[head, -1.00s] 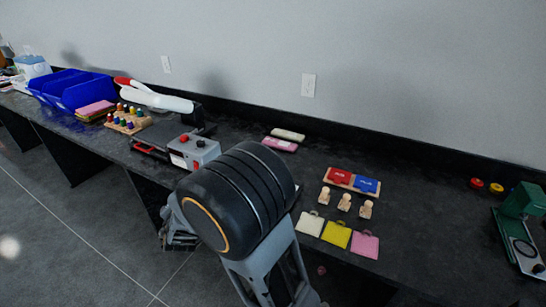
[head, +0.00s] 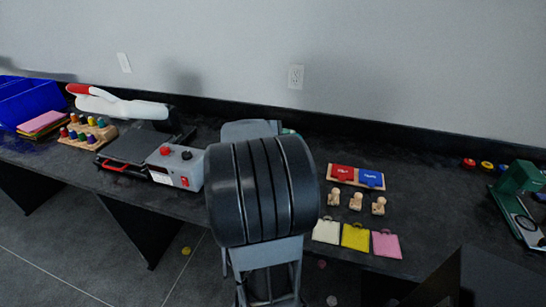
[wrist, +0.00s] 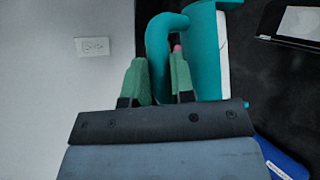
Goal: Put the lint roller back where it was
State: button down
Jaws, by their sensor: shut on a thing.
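In the wrist view my gripper (wrist: 158,77) has its two green-tipped fingers on either side of a teal curved handle. This handle belongs to what looks like the lint roller (wrist: 202,50), a teal body with a white part along its right side. The gripper is shut on the handle. In the head view my arm hides the gripper and nearly all of the roller; only a small teal bit shows at the arm's right edge. I cannot tell whether the roller touches the bench.
On the dark bench (head: 440,205) a press with a grey control box (head: 175,167) stands left of my arm. Right of it are a red and blue pad tray (head: 356,177), wooden stamps (head: 355,201) and coloured tags (head: 355,236). A green machine (head: 515,185) stands far right. Bare bench lies between.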

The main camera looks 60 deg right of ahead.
jog(key=w+d+f+p, duration=0.1)
jog(key=w+d+f, duration=0.7)
jog(key=d+f, duration=0.2)
jog(key=shift+w+f, duration=0.4)
jog(key=shift+f, duration=0.95)
jog(key=shift+d+f, duration=0.1)
jog(key=shift+f, duration=0.1)
jog(key=c, duration=1)
grip_release()
jog(key=shift+r, duration=0.1)
jog(key=shift+o, duration=0.2)
